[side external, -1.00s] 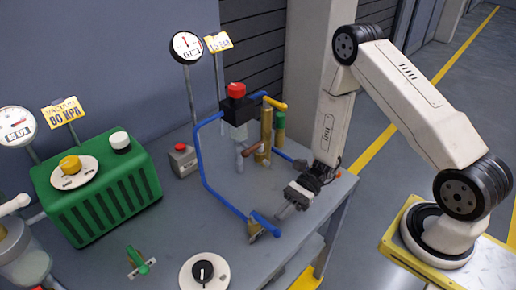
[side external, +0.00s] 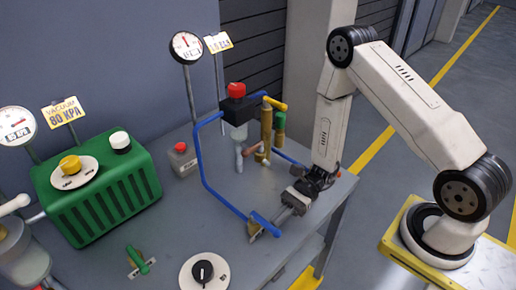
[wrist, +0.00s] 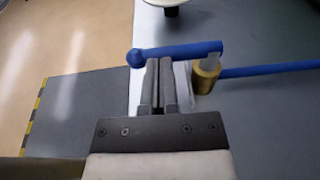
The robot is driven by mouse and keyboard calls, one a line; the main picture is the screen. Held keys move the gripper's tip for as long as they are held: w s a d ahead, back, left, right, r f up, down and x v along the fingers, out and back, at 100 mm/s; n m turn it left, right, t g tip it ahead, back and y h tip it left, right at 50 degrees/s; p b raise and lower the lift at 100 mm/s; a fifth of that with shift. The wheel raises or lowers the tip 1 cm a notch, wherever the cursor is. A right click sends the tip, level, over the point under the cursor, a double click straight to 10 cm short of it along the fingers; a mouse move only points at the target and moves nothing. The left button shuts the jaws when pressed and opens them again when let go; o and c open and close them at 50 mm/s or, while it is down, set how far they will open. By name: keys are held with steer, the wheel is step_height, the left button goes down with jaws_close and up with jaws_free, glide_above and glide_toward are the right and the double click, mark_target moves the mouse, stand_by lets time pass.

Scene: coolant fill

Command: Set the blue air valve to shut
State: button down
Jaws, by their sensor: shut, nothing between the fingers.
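The blue air valve has a blue lever (side external: 265,223) on a brass body (side external: 253,230) near the front right edge of the bench. The lever lies roughly in line with the blue pipe (side external: 224,200). In the wrist view the lever (wrist: 180,50) crosses just beyond my fingertips, with the brass body (wrist: 206,75) to their right. My gripper (side external: 277,226) is shut and empty, tilted down beside the lever's free half. In the wrist view its closed fingertips (wrist: 160,62) overlap the lever's lower edge. I cannot tell whether they touch it.
A black selector knob on a white dial (side external: 203,272) and a small green-handled valve (side external: 138,262) stand at the front. Behind are brass and green cylinders (side external: 266,130). A green ribbed box (side external: 105,190) stands left. Bare bench lies left of the pipe.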

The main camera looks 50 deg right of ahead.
mark_target(274, 228)
steer(key=shift+s+a+m+t, duration=0.1)
steer(key=shift+a+m+t, duration=0.1)
steer(key=shift+m+t, duration=0.15)
steer(key=shift+s+a+m+t+h, duration=0.15)
steer(key=shift+a+m+t, duration=0.15)
steer(key=shift+m+t, duration=0.3)
steer(key=shift+s+a+m+t+h, duration=0.15)
steer(key=shift+a+m+t, duration=0.2)
steer(key=shift+t, duration=0.4)
steer(key=shift+a, duration=1.4)
steer(key=shift+w+a, duration=0.2)
steer(key=shift+a, duration=0.5)
steer(key=shift+w+a, duration=0.5)
steer(key=shift+a, duration=0.25)
steer(key=shift+w+a+m+t+h, duration=0.35)
steer(key=shift+m+t, duration=0.45)
steer(key=shift+t, duration=0.3)
steer(key=shift+w+a, duration=0.15)
steer(key=shift+w, duration=0.1)
steer(key=shift+w+a, duration=0.1)
